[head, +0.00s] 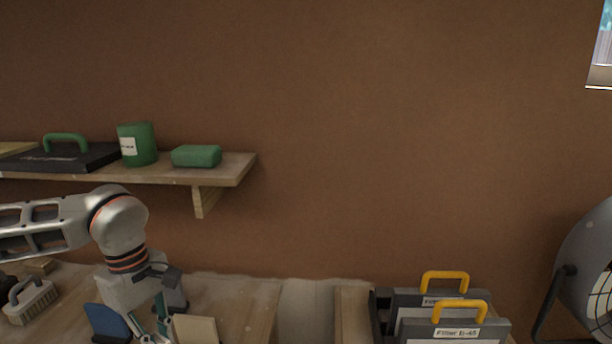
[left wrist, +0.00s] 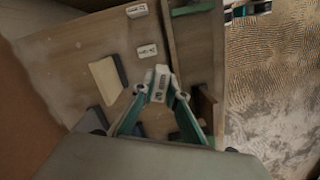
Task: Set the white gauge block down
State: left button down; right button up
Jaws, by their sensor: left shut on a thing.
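The white gauge block (left wrist: 161,82) is between the fingertips of my left gripper (left wrist: 162,95) in the left wrist view, with dark marking on its face. The gripper is shut on it above the wooden bench (left wrist: 75,58); I cannot tell whether the block touches the wood. Two similar white labelled blocks lie on the bench beyond it, one nearer (left wrist: 147,50) and one farther (left wrist: 137,10). In the head view my left gripper (head: 156,334) points down at the bottom edge, and the held block is hidden or cut off. My right gripper is not in view.
A cream-faced block (head: 195,330) and a blue piece (head: 106,322) stand close beside the left gripper. A brush (head: 30,301) lies at left. Grey filter cases (head: 455,330) and a fan (head: 590,270) are at right. A shelf (head: 225,172) with green items hangs above.

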pick_arm(q)
jog(key=m, duration=0.2)
jog(key=f+m, duration=0.1)
jog(key=m, duration=0.1)
jog(key=d+m, duration=0.1)
jog(key=m, duration=0.1)
jog(key=shift+s+d+f+g, duration=0.1)
jog(key=shift+s+f+g, duration=0.1)
jog(key=shift+s+g, duration=0.15)
jog(key=m, duration=0.2)
jog(key=f+m, duration=0.1)
jog(key=m, duration=0.1)
jog(key=s+d+m+y, duration=0.1)
jog(key=m, duration=0.1)
jog(key=shift+f, duration=0.25)
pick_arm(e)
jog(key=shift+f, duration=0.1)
pick_arm(q)
jog(key=shift+w, duration=0.1)
